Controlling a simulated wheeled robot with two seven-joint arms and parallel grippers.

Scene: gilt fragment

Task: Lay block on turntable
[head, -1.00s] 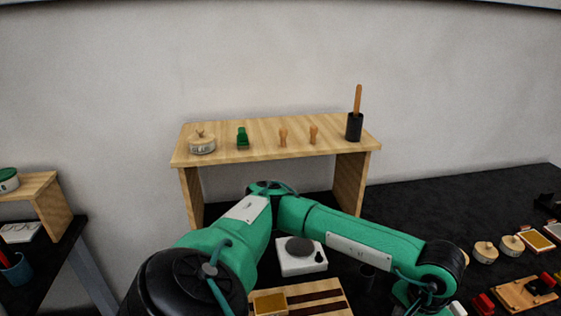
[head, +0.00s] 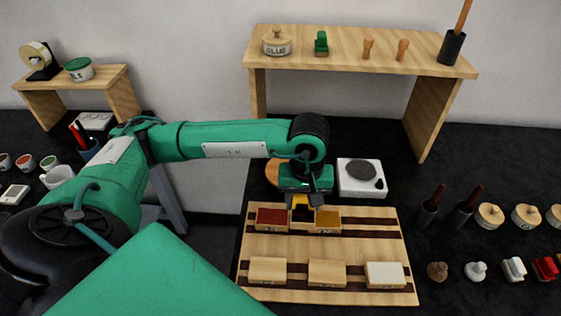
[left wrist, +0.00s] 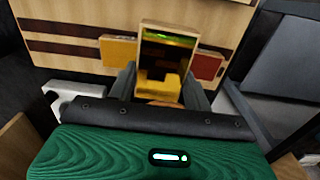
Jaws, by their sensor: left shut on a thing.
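My left gripper (head: 302,203) is over the back row of the wooden rack, between a red-topped block (head: 271,218) and a yellow-topped block (head: 327,220). It is shut on a wooden block (left wrist: 147,29) with a dark, shiny face and a yellow part, seen between the fingers in the left wrist view. Whether this block is clear of the rack I cannot tell. The turntable (head: 347,188), a white base with a grey round disc, stands just behind the rack, right of the gripper. Its disc is bare. My right gripper is not in view.
The wooden rack (head: 343,251) also holds several blocks in its front row, one white-topped. A round wooden thing (head: 272,173) is partly hidden behind the gripper. A wooden shelf (head: 345,55) stands at the back. Pots and stamps crowd the right side.

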